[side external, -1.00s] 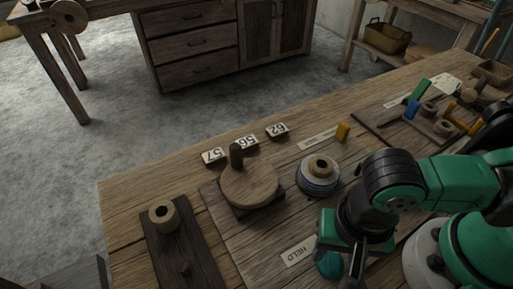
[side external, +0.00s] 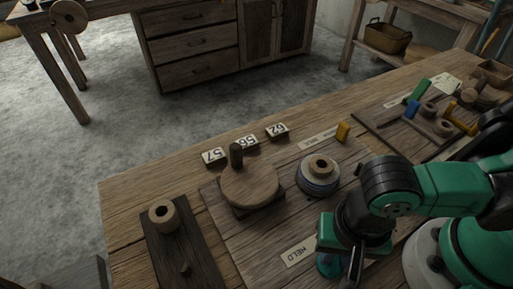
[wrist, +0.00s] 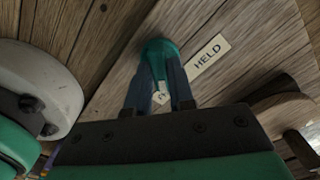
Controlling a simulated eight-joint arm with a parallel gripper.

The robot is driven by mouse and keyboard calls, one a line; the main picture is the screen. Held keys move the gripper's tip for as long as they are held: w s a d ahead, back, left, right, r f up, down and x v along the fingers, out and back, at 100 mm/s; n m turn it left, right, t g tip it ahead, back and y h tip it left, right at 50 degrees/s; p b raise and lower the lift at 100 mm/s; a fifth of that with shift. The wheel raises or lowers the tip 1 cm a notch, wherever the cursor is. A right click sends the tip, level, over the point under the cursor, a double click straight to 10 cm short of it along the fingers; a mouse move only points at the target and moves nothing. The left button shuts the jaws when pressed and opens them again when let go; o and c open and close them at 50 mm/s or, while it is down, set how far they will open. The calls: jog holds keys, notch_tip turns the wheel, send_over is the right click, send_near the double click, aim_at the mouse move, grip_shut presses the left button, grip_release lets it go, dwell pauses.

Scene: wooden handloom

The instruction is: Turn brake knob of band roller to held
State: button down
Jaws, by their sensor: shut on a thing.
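The brake knob (wrist: 158,47) is teal and round, and sits on the wooden board beside a small label reading HELD (wrist: 208,61). My gripper (wrist: 160,85) is shut on the knob, with a dark finger on each side of it. A small pale tag shows between the fingers, its marking too small to read. In the side view the knob (side external: 328,265) is partly hidden under my gripper (side external: 345,262), and the HELD label (side external: 299,251) lies just left of it.
A wooden disc with an upright peg (side external: 248,184) and a grey-banded spool (side external: 318,175) stand behind the knob. Number tiles 57 (side external: 214,156), 56 and 62 lie at the back. A dark plank with a wooden ring (side external: 163,215) is at left.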

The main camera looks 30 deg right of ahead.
jog(key=shift+n, duration=0.3)
jog(key=n, duration=0.3)
jog(key=shift+n, duration=0.3)
jog(key=n, duration=0.3)
jog(key=shift+n, duration=0.3)
jog(key=n, duration=0.4)
jog(key=shift+n, duration=2.1)
jog(key=c, duration=0.8)
grip_release()
jog(key=shift+o, duration=0.2)
